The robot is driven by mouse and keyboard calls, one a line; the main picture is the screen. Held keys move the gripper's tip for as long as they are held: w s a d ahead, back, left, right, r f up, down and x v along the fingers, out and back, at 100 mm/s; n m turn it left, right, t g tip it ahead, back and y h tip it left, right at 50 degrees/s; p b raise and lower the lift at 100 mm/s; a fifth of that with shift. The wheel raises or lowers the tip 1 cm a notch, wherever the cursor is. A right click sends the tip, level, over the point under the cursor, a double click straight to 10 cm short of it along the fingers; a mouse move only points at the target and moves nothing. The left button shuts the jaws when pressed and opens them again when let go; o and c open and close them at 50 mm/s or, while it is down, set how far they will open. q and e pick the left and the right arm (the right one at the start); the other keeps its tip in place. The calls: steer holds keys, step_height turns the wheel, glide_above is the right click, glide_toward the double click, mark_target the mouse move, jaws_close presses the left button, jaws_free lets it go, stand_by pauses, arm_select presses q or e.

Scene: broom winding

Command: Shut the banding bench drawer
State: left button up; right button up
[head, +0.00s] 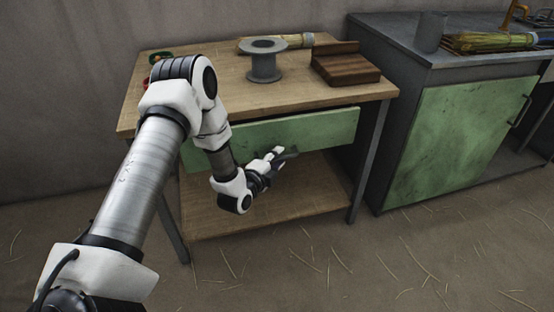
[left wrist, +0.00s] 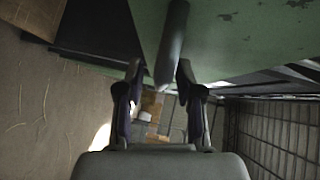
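The banding bench (head: 215,88) has a wooden top and a green drawer (head: 322,127) under its front edge. A dark gap shows above the drawer front, which seems to stand a little out. My left gripper (head: 280,156) is in front of the drawer by its dark handle (head: 291,154). In the left wrist view, the handle (left wrist: 172,50) reaches between the spread fingertips of the left gripper (left wrist: 160,72), with space on both sides. The green drawer front (left wrist: 235,35) shows behind it. My left arm covers the drawer's left part. My right gripper is not in view.
On the bench top are a grey spool (head: 264,66), a brown wooden block (head: 345,66) and a straw bundle (head: 298,40). A lower shelf (head: 300,195) lies under the drawer. A green-doored cabinet (head: 450,135) stands to the right. Straw litters the floor.

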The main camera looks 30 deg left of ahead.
arm_select(q)
jaws_close()
steer(key=w+a, duration=0.2)
steer(key=a, duration=0.1)
steer(key=shift+w+r+p, duration=0.15)
steer(key=shift+w+p, duration=0.15)
steer(key=shift+p, duration=0.1)
steer(key=shift+c, duration=0.9)
jaws_free()
steer(key=o, duration=0.4)
steer(key=shift+w+a, duration=0.1)
steer(key=s, duration=0.4)
steer(key=s+r, duration=0.1)
steer(key=s, duration=0.3)
steer(key=s+d, duration=0.1)
steer(key=s, duration=0.3)
steer(key=shift+r, duration=0.2)
